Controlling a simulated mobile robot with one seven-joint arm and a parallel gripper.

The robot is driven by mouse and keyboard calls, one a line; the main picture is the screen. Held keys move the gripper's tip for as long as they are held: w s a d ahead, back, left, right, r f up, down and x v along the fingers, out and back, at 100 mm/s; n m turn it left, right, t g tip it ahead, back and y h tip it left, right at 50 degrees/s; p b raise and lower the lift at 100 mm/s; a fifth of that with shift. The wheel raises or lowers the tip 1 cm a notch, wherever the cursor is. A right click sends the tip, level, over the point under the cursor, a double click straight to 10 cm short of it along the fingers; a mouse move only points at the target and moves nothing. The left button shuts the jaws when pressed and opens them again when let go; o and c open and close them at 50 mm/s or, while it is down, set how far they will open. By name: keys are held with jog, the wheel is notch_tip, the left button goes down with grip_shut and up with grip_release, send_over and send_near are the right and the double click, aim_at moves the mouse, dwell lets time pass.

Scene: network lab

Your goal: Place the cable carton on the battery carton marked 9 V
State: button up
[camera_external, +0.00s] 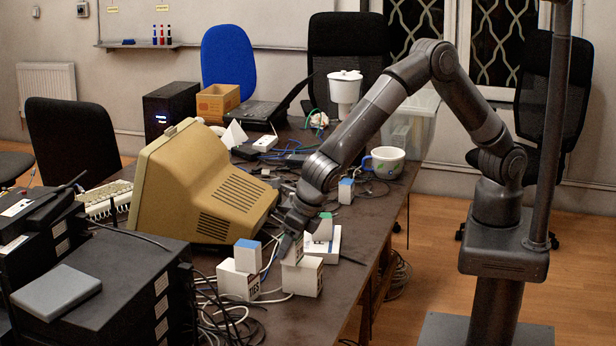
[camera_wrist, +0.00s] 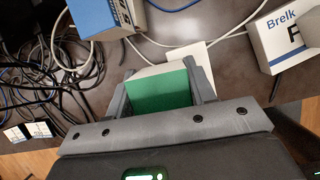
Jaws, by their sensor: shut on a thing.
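My gripper (camera_external: 287,236) is shut on a small white carton (camera_external: 293,252) whose top is green in the wrist view (camera_wrist: 160,91). In the external view this carton sits on or just above a larger white carton (camera_external: 304,279) with dark print on its side; I cannot tell whether they touch. Left of it a blue-topped carton (camera_external: 248,256) stands on another white carton (camera_external: 232,281). A blue-topped carton with dark print also shows in the wrist view (camera_wrist: 97,17). No 9 V or cable marking is legible.
A flat white box (camera_external: 332,245), printed "Brelk" in the wrist view (camera_wrist: 283,40), lies right of the gripper with a green-topped carton (camera_external: 323,228) on or beside it. The beige monitor (camera_external: 205,190) stands behind left. Loose cables (camera_wrist: 40,60) lie at the left of the wrist view.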

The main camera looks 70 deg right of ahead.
aim_at(300, 243)
jog(key=d+r, duration=0.9)
jog(key=d, duration=0.6)
jog(key=shift+n, duration=0.3)
jog(key=a+f, duration=0.2)
jog(key=a, duration=0.1)
jog(key=s+a+f, duration=0.1)
jog(key=a+f, duration=0.1)
jog(key=a, duration=0.2)
jog(key=a+f, duration=0.2)
jog(key=a, duration=0.2)
jog(key=shift+s+a+f, duration=0.1)
jog(key=shift+s+f, duration=0.05)
jog(key=shift+f, duration=2.2)
jog(key=o, duration=1.1)
jog(key=shift+f, duration=0.1)
jog(key=shift+c, duration=0.2)
jog(key=v, duration=1.2)
